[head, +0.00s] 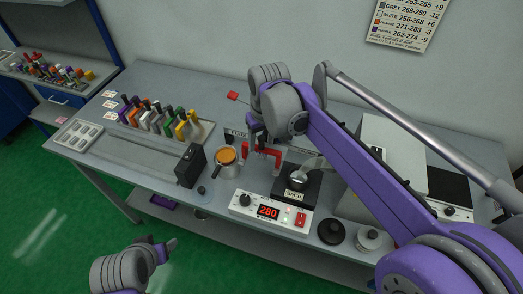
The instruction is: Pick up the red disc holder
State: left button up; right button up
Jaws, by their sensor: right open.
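A red bracket-shaped piece (275,152), which looks like the red disc holder, stands on the bench behind the black-topped unit. My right gripper (258,143) points down over its left part, with the jaws open. The arm and gripper hide some of the area, and I cannot tell whether the fingers touch the red piece. A round cup with an orange top (227,156) stands just left of it. My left gripper (168,246) is low at the front left, away from the bench top; its jaw opening is unclear.
A control box (270,212) reading 280 sits at the bench front. A black block (190,166) stands left of the cup, and a rack of coloured-handled tools (160,118) is farther left. Dark and grey round pieces (331,231) lie front right. A pale box (393,150) stands behind my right arm.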

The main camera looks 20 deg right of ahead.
grip_shut()
dwell(0.3)
